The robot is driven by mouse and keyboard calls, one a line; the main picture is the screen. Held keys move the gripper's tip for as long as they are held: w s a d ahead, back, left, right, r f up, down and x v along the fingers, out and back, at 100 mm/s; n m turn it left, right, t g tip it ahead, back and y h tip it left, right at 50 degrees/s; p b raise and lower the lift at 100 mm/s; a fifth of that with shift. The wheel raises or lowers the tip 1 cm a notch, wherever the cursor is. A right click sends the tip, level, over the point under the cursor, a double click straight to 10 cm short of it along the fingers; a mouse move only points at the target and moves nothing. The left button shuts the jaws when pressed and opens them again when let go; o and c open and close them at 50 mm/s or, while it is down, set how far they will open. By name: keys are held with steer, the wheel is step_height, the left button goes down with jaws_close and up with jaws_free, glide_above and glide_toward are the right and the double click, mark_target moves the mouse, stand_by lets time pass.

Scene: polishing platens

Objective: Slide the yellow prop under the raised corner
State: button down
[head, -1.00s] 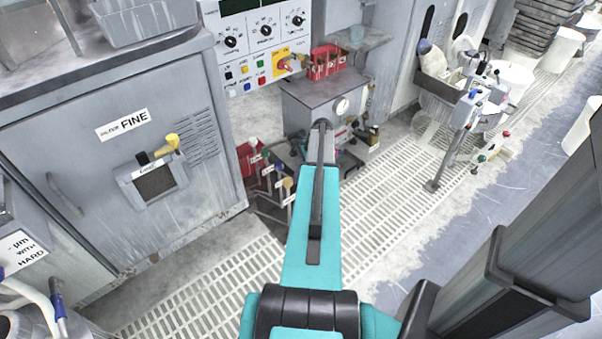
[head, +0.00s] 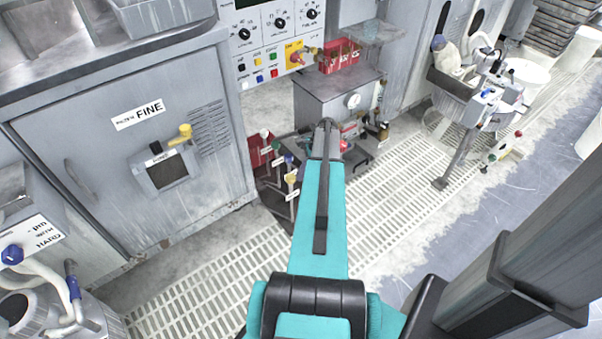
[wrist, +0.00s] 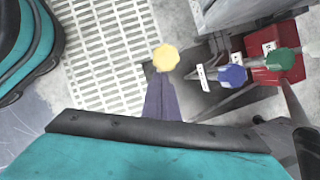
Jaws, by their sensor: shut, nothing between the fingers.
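My gripper (head: 327,124) is at the far end of my teal arm in the head view, in front of the grey box with a gauge. Its dark fingers also show in the wrist view (wrist: 160,92), shut and empty. Their tips point towards a round yellow knob (wrist: 166,57), which looks close to them in the picture; I cannot tell whether they touch. The yellow knob also shows in the head view (head: 291,178), left of my arm. I cannot pick out a separate yellow prop or a raised corner.
A grey box with a gauge (head: 322,97) stands ahead. Blue (wrist: 232,75) and green (wrist: 281,60) knobs stand beside the yellow one. A grey cabinet (head: 95,150) is at left. Open floor grating (head: 405,185) lies right of my arm.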

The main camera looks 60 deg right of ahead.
steer(key=s+d+r+p, duration=0.2)
steer(key=s+d+r, duration=0.3)
steer(key=r, duration=0.4)
steer(key=shift+d+r, duration=0.25)
steer(key=shift+d, duration=0.1)
steer(key=w+a+f+n+g, duration=0.1)
steer(key=w+a+f+n, duration=0.3)
steer(key=a, duration=0.7)
steer(key=w+a+f+n+g, duration=0.15)
steer(key=a+f+n, duration=0.3)
steer(key=a, duration=0.65)
steer(key=w+a+f+n+g, duration=0.25)
steer(key=a+f, duration=0.35)
steer(key=a, duration=0.5)
steer(key=s+a+f+n+g+h, duration=0.1)
steer(key=s+a+f+n, duration=0.1)
steer(key=s+a+n, duration=0.45)
steer(key=s+a+f+n+g+h, duration=0.1)
steer(key=s+a+f+n, duration=0.25)
steer(key=a, duration=0.65)
steer(key=s+a+f+n+h, duration=0.1)
steer(key=s+a+n, duration=0.45)
steer(key=a, duration=0.25)
step_height(320, 180, up, 13)
steer(key=s+a+g+p, duration=0.1)
steer(key=p, duration=1.1)
steer(key=shift+s+f, duration=0.15)
steer(key=shift+s, duration=0.15)
